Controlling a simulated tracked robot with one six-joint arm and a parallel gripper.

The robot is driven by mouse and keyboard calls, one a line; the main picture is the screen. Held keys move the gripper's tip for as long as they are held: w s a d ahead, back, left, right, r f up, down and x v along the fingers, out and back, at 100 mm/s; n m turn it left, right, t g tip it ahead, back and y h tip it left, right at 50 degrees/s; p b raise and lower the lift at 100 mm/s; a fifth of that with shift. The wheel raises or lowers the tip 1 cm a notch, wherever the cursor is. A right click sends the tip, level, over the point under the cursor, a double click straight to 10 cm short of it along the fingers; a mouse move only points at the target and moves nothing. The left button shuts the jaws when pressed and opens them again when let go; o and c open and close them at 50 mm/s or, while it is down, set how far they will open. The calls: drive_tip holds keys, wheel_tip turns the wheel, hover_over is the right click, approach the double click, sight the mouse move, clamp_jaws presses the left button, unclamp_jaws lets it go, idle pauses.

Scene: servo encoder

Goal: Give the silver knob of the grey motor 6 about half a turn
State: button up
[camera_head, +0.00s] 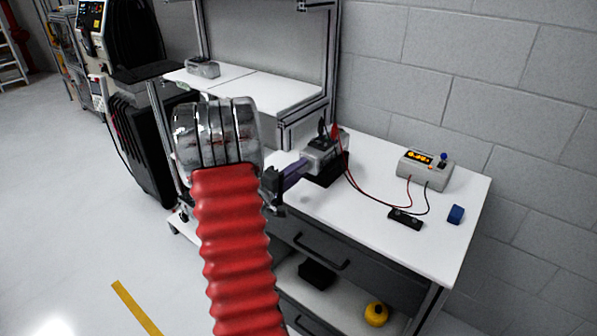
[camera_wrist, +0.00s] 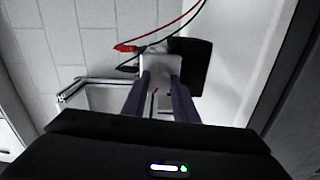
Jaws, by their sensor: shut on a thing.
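The grey motor (camera_head: 322,150) sits on a black stand (camera_head: 328,172) at the left part of the white table. A red and a black clip are at its top. My gripper (camera_head: 303,166) reaches the motor's near side with its purple fingers. In the wrist view my gripper (camera_wrist: 161,76) points at the pale face of the motor (camera_wrist: 160,62), one finger on each side of its middle. The fingers are shut on the silver knob, which they and the angle largely hide. I cannot make out the knob's angle.
A grey meter box (camera_head: 425,168) with a lit orange display stands at the back right of the table, wired in red and black.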

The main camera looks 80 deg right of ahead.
drive_tip(key=shift+w+f, duration=0.15)
drive_tip(key=o, duration=1.1)
drive_tip(key=shift+c, duration=0.2)
drive_tip(key=shift+a, duration=0.1)
drive_tip(key=v, duration=1.3)
drive_tip(key=shift+a, duration=0.35)
drive_tip(key=shift+w, duration=0.1)
